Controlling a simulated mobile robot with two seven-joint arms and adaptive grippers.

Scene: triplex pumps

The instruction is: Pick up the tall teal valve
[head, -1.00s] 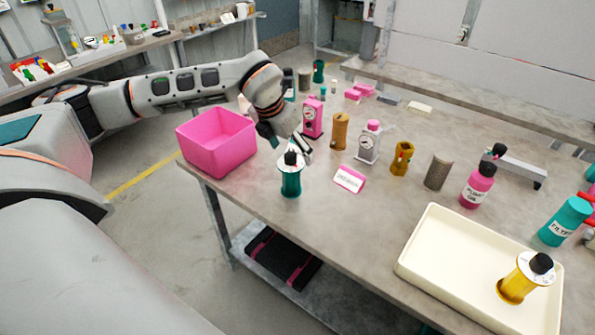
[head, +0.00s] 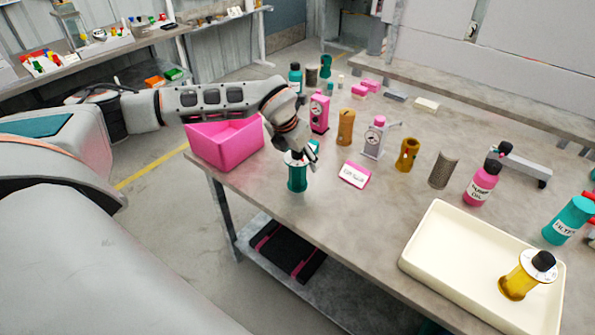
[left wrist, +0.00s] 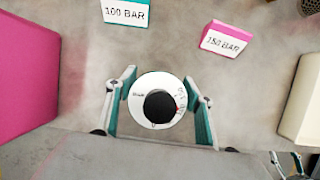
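The tall teal valve (head: 297,178) stands upright on the table near its front left edge. It has a teal body, a white dial disc and a black knob on top. In the left wrist view the valve's dial (left wrist: 138,108) lies between the two spread fingers of my left gripper (left wrist: 160,104). The fingers look open, one on each side; the disc hides whether they touch the body. My right gripper (left wrist: 287,163) shows small at the bottom right corner, its fingers apart.
A pink bin (head: 228,145) stands close left of the valve. A pink-framed label card (head: 355,174) lies to its right. Behind are a pink gauge unit (head: 319,114) and a brown cylinder (head: 345,127). A cream tray (head: 430,262) holding a yellow valve (head: 517,282) is at the right.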

